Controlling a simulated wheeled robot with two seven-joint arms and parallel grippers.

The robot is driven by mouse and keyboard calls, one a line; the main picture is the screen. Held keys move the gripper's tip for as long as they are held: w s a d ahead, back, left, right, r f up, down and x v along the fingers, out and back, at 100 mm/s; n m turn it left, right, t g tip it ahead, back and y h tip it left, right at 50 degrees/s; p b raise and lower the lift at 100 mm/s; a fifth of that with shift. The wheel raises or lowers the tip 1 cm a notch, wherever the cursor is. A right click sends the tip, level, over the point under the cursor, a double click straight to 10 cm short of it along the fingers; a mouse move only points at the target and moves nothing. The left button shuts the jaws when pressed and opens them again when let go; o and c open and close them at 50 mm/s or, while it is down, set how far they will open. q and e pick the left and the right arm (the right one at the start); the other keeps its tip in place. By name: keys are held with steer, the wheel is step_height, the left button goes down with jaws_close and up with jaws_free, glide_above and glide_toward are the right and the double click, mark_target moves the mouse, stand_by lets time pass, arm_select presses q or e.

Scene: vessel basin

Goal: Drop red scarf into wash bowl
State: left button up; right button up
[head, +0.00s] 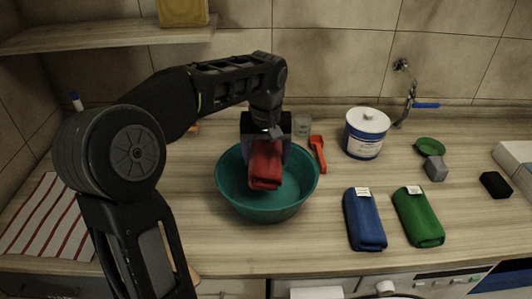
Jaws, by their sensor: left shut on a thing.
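The red scarf (265,168) is a folded cloth hanging from my left gripper (266,144). The gripper is shut on its upper part, and its fingertips are partly hidden by the scarf and the hand. The wash bowl (228,190) is a round teal basin on the wooden counter. The scarf hangs over the bowl's opening in this view; whether its lower end touches the bowl's inside I cannot tell. My right gripper is not in the head view.
A folded blue cloth (364,222) and green cloth (418,218) lie right of the bowl. A striped towel (45,222) lies at left. A tap (407,102) is on the wall.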

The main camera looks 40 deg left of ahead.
mark_target(266, 152)
arm_select(q)
steer(key=shift+f, duration=0.35)
steer(key=o, duration=1.7)
steer(key=shift+r, duration=0.1)
steer(key=r, duration=0.5)
steer(key=s+r, duration=0.1)
steer(key=r, duration=0.1)
steer(key=shift+d+r, duration=0.3)
steer(key=shift+d, duration=0.05)
